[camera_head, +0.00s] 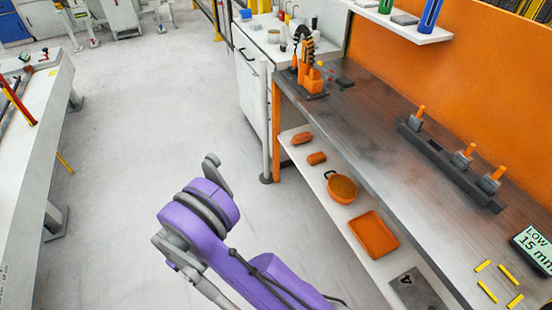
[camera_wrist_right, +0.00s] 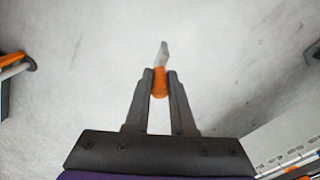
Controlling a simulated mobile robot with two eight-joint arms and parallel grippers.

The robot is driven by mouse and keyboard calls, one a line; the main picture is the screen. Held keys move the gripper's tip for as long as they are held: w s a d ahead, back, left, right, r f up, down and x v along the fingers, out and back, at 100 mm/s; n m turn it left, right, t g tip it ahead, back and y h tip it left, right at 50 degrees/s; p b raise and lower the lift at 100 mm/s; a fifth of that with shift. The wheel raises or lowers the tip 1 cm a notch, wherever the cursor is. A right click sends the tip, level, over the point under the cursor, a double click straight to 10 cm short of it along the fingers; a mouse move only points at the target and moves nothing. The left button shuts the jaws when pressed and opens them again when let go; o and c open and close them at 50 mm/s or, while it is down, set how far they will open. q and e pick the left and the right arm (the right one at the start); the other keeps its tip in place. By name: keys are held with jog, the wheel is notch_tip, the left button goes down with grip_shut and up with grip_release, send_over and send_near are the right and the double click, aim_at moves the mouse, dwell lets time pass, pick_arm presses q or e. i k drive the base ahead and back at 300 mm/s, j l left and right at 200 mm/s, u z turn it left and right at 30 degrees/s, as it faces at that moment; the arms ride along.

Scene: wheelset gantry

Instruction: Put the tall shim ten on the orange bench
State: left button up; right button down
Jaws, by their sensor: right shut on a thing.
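My right gripper (camera_wrist_right: 160,74) is shut on an orange-handled shim (camera_wrist_right: 160,86) in the right wrist view. The shim's grey end points away from the fingers, over pale floor; no marking on it is readable. The orange bench (camera_head: 375,145) runs along the right of the head view, with a grey top and an orange back panel. A dark rack (camera_head: 442,160) on it holds three grey shims with orange handles (camera_head: 464,155), with a wider gap after the farthest one. My purple arm rises at the bottom centre, left of the bench. My left gripper is out of view.
A display (camera_head: 535,247) reading "LOW 15 mm" and several yellow strips (camera_head: 485,291) are at the bench's near end. Orange tools (camera_head: 309,75) stand at its far end. A lower shelf holds an orange tray (camera_head: 374,235) and pan (camera_head: 341,188). Open floor lies left.

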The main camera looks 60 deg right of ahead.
aim_at(444, 194)
jog(key=z, duration=1.55)
